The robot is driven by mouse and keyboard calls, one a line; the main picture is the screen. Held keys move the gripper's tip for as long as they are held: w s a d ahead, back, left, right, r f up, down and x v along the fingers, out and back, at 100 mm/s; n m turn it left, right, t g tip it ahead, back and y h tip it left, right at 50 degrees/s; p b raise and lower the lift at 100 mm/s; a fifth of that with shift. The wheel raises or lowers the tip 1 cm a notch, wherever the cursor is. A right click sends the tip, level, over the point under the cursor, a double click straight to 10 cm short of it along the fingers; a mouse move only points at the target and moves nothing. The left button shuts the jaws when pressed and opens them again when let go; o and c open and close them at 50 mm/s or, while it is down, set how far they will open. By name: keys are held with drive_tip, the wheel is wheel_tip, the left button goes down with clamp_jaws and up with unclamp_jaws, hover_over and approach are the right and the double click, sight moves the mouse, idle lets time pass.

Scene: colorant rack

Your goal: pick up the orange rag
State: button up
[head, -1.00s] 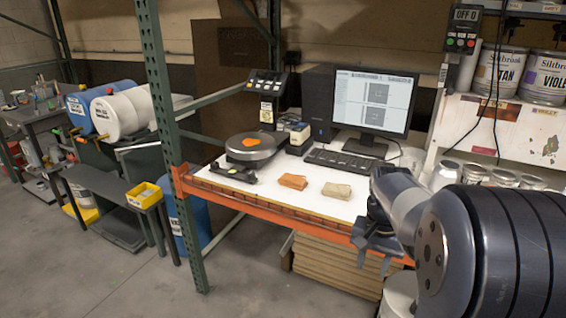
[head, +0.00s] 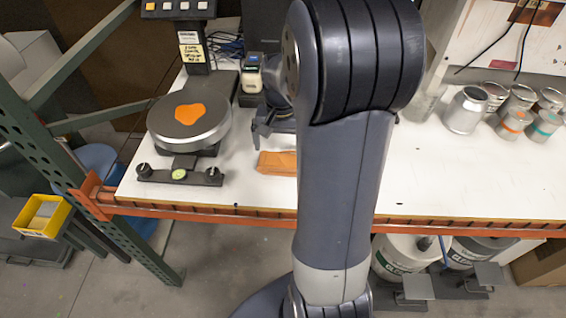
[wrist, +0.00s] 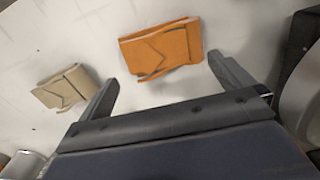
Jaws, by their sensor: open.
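The orange rag (wrist: 160,48) lies folded on the white bench top, ahead of and between the fingers in the wrist view. In the head view only part of the orange rag (head: 277,163) shows, with the rest hidden behind my arm. My gripper (wrist: 168,85) is open and empty, apart from the rag. In the head view my gripper (head: 264,130) is partly hidden by my arm, close to the rag. A folded tan rag (wrist: 64,88) lies to the left in the wrist view, beside the left finger.
A round scale (head: 190,128) with an orange patch on its plate stands left of the orange rag. A small label device (head: 251,76) is behind it. Several metal cans (head: 466,110) stand at the right. The bench's orange front beam (head: 450,228) marks its edge.

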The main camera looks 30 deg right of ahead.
sight(281, 157)
drive_tip(key=shift+w+f, duration=0.15)
drive_tip(key=shift+f, duration=0.15)
drive_tip(key=f, duration=0.1)
drive_tip(key=f+p, duration=0.1)
drive_tip(key=f, duration=0.1)
drive_tip(key=shift+s+a+f, duration=0.1)
drive_tip(key=shift+s+f, duration=0.15)
drive_tip(key=shift+s, duration=0.15)
drive_tip(key=shift+w+f, duration=0.15)
drive_tip(key=shift+f, duration=0.35)
drive_tip(key=shift+c, duration=0.6)
drive_tip(key=c, duration=0.6)
